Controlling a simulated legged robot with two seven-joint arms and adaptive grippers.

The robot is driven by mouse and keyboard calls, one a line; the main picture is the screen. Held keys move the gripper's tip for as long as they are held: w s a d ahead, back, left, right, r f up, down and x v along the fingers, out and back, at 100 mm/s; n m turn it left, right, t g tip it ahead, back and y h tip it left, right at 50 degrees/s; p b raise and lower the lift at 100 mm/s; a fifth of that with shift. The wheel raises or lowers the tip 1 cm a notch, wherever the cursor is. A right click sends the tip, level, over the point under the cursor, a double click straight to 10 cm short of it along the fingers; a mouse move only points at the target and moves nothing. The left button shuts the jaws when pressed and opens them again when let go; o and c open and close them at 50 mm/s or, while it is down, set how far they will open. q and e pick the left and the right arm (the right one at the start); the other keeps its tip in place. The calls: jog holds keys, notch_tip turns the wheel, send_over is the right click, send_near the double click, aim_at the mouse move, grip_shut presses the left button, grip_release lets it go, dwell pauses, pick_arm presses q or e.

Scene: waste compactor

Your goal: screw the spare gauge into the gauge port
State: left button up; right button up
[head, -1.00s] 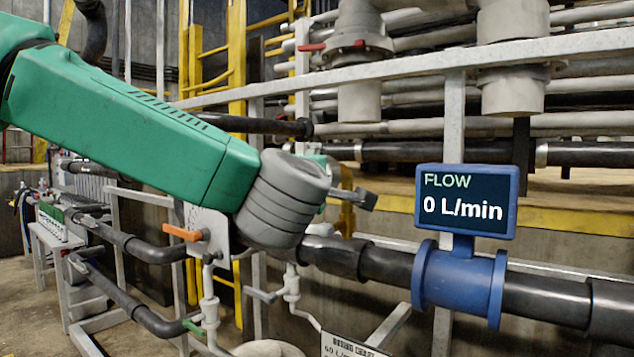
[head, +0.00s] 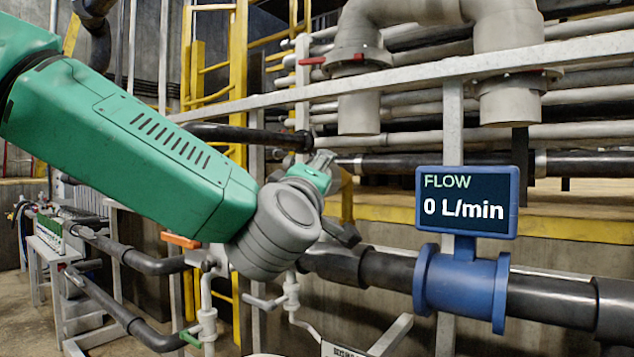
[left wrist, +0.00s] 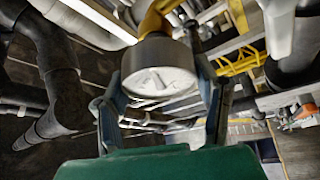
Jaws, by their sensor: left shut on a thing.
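The spare gauge (left wrist: 158,68) shows in the left wrist view as a round, pale-faced disc with a dark mark on its face. My left gripper (left wrist: 162,88) is shut on it, one finger on each side. A yellow bent pipe (left wrist: 160,18) is right behind the gauge; I cannot tell whether they touch. In the head view a yellow bent pipe (head: 347,195) stands just beyond my left wrist, and the gauge is not clearly visible there. The gauge port cannot be made out. My right gripper is not in view.
A blue flow meter (head: 462,285) on the black pipe has a display (head: 466,202) reading 0 L/min, right of my left arm. A grey rail (head: 420,78) crosses above. An orange valve handle (head: 180,240) is under my forearm. Large grey pipes (head: 510,60) hang at upper right.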

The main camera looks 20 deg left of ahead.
pick_arm(q)
jog(key=m, duration=0.1)
jog(key=m+h+b, duration=0.1)
jog(key=m, duration=0.1)
jog(key=m+t+b, duration=0.1)
jog(key=shift+f+m+h, duration=0.25)
jog(key=shift+m+h, duration=0.05)
jog(key=shift+h, duration=0.1)
jog(key=shift+d+r+m+t+h, duration=0.15)
jog(key=shift+m+t+h, duration=0.2)
jog(key=shift+m, duration=0.55)
jog(key=shift+h+b, duration=0.25)
jog(key=shift+b, duration=0.05)
jog(key=m+h+b, duration=0.1)
jog(key=m, duration=0.2)
jog(key=shift+h, duration=0.3)
jog(key=m+h+b, duration=0.1)
jog(key=m+h, duration=0.1)
jog(key=m, duration=0.2)
jog(key=shift+m, duration=0.3)
jog(key=o, duration=1.4)
jog(key=shift+c, duration=0.6)
jog(key=shift+r, duration=0.1)
